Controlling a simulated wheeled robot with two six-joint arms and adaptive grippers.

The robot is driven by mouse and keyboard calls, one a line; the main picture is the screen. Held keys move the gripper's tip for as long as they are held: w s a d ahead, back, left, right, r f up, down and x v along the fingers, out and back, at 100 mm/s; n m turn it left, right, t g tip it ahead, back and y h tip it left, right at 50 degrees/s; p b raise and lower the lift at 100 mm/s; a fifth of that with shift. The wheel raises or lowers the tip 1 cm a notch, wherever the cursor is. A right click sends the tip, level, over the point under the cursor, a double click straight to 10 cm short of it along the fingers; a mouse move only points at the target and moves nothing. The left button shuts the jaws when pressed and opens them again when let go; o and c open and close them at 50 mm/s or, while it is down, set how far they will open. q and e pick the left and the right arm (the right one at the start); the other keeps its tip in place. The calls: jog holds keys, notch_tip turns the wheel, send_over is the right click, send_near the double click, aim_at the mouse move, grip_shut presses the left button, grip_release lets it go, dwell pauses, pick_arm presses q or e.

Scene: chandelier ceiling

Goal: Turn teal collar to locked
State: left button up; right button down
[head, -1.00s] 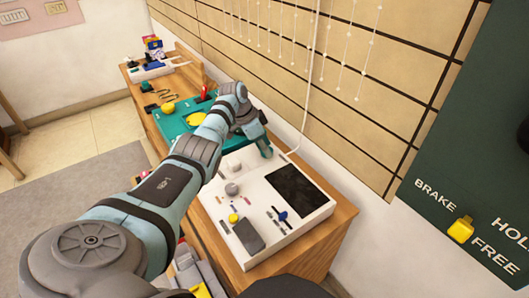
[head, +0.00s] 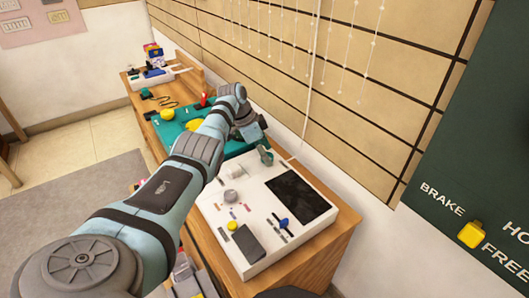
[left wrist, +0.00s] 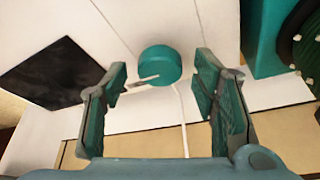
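The teal collar (left wrist: 160,65) is a short round knob with a light pointer at its lower left. It stands on the white panel (left wrist: 110,30), between and beyond my left fingertips. My left gripper (left wrist: 160,82) is open around the line to it, with a gap on both sides and nothing held. In the head view, my left gripper (head: 252,132) is over the back edge of the white panel (head: 213,213). A small teal round shape (head: 266,155) shows by it, and I cannot tell if that is the collar or a fingertip. My right gripper is not in view.
The white panel carries a black screen (head: 298,195), a grey knob (head: 231,196), a yellow button (head: 233,226) and a blue lever (head: 283,222). A teal case (head: 172,130) lies beside it.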

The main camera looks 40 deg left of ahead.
pick_arm(q)
jog(key=shift+a+r, duration=0.1)
jog(key=shift+r, duration=0.1)
jog(key=v, duration=1.1)
jog(key=shift+s+r, duration=0.15)
jog(key=shift+r, duration=0.1)
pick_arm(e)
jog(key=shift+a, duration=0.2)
pick_arm(q)
jog(key=shift+a, duration=0.1)
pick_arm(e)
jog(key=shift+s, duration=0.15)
